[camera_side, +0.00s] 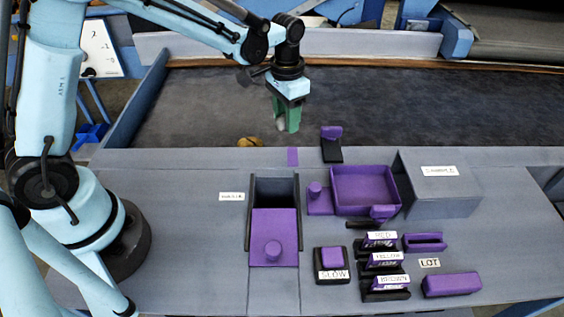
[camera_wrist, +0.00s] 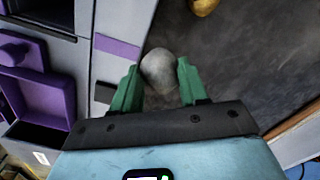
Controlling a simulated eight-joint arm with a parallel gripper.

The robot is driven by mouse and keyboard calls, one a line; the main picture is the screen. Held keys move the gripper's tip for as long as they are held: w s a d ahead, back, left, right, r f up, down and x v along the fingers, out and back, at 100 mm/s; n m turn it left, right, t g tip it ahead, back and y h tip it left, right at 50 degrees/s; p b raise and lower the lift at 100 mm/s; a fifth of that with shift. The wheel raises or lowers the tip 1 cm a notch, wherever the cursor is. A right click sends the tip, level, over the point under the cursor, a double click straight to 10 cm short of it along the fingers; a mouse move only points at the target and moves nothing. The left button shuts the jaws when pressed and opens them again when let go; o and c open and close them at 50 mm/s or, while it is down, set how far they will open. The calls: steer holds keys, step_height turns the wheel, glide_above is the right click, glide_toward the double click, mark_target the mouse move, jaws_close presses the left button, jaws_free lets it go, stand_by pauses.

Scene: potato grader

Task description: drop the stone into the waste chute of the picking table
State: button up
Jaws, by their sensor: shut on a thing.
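My gripper (camera_side: 287,128) has green fingers and is shut on a grey rounded stone (camera_side: 281,124). The stone also shows between the fingertips in the wrist view (camera_wrist: 158,70). My gripper holds it over the dark belt, behind the table's back edge. The waste chute (camera_side: 247,212) is a grey box-shaped opening in the picking table, nearer the camera than my gripper. A purple sliding lid (camera_side: 274,240) with a round knob covers its front part. The back part is open and dark inside. The stone is apart from the chute.
A yellowish potato (camera_side: 249,142) lies on the belt (camera_side: 400,105) at the table edge. Right of the chute are a purple tray (camera_side: 365,205), a grey box (camera_side: 440,185), a black-and-purple upright piece (camera_side: 331,147) and several labelled purple blocks. The table left of the chute is clear.

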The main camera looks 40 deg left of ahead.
steer(key=s+d+n, duration=0.1)
steer(key=s+d, duration=0.1)
steer(key=s+d+r+n, duration=0.1)
steer(key=s+d, duration=0.1)
steer(key=s+d+r+n, duration=0.1)
steer(key=s+d, duration=0.1)
steer(key=shift+s+r, duration=0.25)
steer(key=s+d+r+n, duration=0.1)
steer(key=s+d+n, duration=0.25)
steer(key=s, duration=0.25)
steer(key=shift+n, duration=0.25)
steer(key=shift+s+f, duration=0.15)
steer(key=shift+f, duration=1.35)
steer(key=shift+s+f, duration=0.15)
steer(key=shift+f, duration=1.3)
steer(key=o, duration=1.5)
steer(key=shift+r, duration=0.15)
steer(key=shift+r, duration=3.4)
